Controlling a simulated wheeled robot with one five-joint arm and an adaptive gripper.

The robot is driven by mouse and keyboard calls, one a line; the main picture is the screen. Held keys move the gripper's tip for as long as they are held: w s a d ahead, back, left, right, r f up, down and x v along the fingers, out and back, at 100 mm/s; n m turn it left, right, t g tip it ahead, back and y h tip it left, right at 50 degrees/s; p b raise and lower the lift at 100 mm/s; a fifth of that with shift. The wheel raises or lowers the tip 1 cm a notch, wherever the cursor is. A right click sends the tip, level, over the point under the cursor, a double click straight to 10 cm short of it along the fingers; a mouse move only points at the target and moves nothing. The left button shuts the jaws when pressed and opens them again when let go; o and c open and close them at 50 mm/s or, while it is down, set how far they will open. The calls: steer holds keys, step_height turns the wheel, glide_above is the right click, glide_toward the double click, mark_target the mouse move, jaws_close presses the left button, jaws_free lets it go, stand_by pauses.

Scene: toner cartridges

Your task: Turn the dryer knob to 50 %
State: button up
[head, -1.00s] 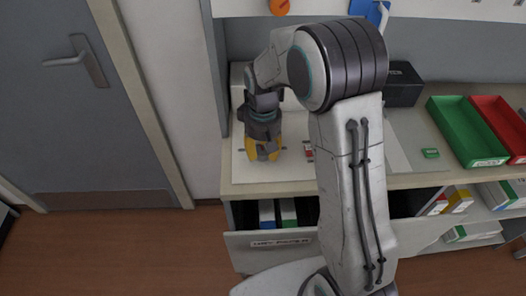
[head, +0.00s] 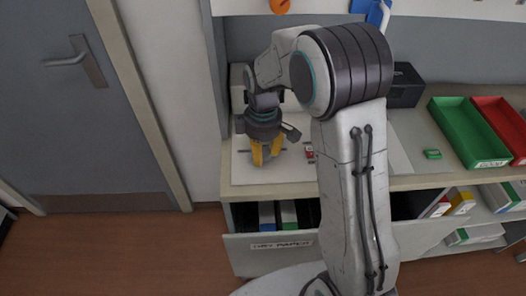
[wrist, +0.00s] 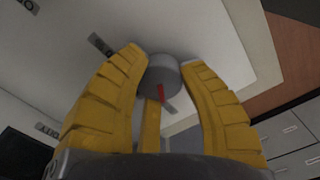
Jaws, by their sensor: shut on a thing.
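The dryer knob (wrist: 163,74) is a grey round knob with a red pointer mark, on a pale flat panel (wrist: 205,28) in the wrist view. My gripper (wrist: 165,62) has its yellow fingers closed around the knob, one on each side, with a third behind. The red mark faces the lower part of the wrist picture. In the head view my gripper (head: 265,150) points down over the white dryer top (head: 285,174) at the left end of the counter. The knob is hidden there by the fingers. Small dark labels (wrist: 100,45) lie around the knob; their text is hard to read.
A small red item (head: 309,152) lies right of my gripper. A green tray (head: 466,132), a red tray (head: 497,118) and a black box (head: 405,86) stand further right on the counter. An open drawer (head: 270,244) sticks out below. A grey door (head: 80,120) is at left.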

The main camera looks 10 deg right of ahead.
mark_target(263, 152)
steer(key=shift+s+f, duration=0.1)
steer(key=shift+s, duration=0.05)
stand_by(0.4)
steer(key=o, duration=1.2)
step_height(263, 152, up, 12)
steer(key=shift+r, duration=0.1)
stand_by(0.5)
